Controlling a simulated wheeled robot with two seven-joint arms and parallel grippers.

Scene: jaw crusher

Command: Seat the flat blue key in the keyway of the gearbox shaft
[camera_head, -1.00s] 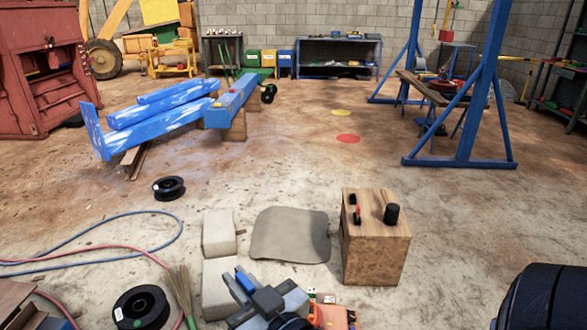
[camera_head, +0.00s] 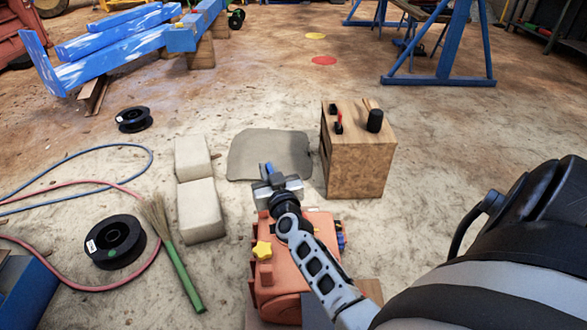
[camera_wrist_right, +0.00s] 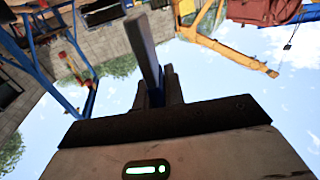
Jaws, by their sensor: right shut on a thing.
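My right gripper (camera_head: 267,183) is shut on the flat blue key (camera_head: 268,168); a small part of the key shows above the jaws in the head view. In the right wrist view a dark blue-grey bar (camera_wrist_right: 146,45) stands up from between the jaws (camera_wrist_right: 158,92). The orange gearbox (camera_head: 290,278) with a yellow star knob (camera_head: 262,250) lies below and nearer than the gripper. My right forearm covers part of it. I cannot make out the shaft or its keyway. I cannot tell whether the key touches anything. My left gripper is out of view.
A wooden box (camera_head: 355,172) with a black mallet (camera_head: 375,121) on top stands right of the gripper. A grey mat (camera_head: 245,160) lies behind it. Pale blocks (camera_head: 203,212) stand left, with a broom (camera_head: 180,270), black spool (camera_head: 115,241) and hoses (camera_head: 120,148) beyond.

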